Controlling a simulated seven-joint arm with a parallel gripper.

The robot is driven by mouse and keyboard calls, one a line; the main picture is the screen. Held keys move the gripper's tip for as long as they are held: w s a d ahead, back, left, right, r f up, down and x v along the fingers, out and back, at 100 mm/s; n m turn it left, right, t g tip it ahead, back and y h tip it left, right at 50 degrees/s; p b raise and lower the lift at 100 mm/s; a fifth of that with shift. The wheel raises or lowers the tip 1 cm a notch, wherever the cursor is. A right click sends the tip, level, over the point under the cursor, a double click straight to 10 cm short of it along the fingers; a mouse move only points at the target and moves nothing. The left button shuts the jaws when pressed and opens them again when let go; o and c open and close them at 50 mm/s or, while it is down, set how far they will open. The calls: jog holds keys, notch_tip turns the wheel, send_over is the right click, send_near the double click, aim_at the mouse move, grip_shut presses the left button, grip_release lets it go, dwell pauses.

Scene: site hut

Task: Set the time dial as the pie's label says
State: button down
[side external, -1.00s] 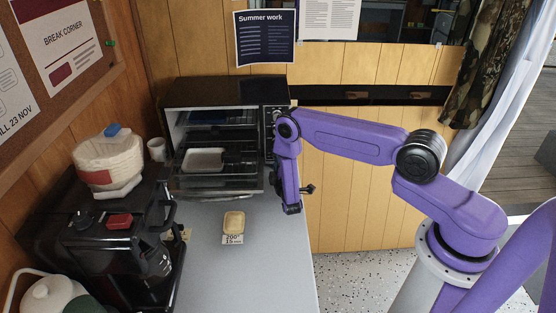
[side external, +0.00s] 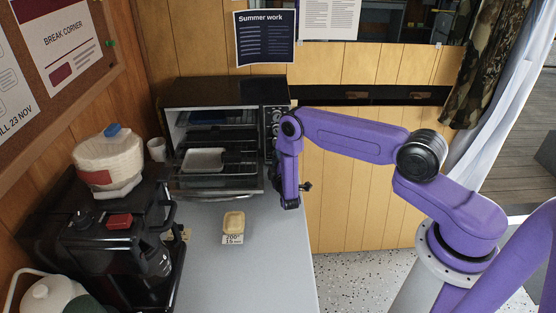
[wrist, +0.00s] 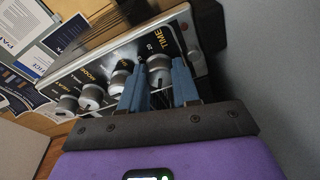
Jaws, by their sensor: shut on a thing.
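The time dial (wrist: 159,66) is the grey knob beside the word TIME in the wrist view. My gripper (wrist: 157,82) has its two blue fingers on either side of this knob and is shut on it. The dial's exact setting is not readable. The toaster oven (side external: 275,94) stands at the back of the counter, its front door lowered open. In the side view my arm hides the dial and the fingers. The pie (side external: 234,221) lies on the counter in front of the oven. Its label (side external: 233,239) reads 200 and 15 min.
Several other knobs, one of them a neighbouring knob (wrist: 120,80), line the oven panel beside the time dial. A white dish (side external: 203,159) sits inside the oven. A black coffee machine (side external: 100,240) stands on the left. The counter (side external: 215,280) is clear at front right.

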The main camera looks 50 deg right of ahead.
jog(key=shift+m, duration=0.3)
jog(key=c, duration=1.1)
grip_release()
jog(key=shift+s+a, duration=0.1)
jog(key=v, duration=1.7)
jog(key=shift+s+f, duration=0.1)
jog(key=shift+f, duration=0.1)
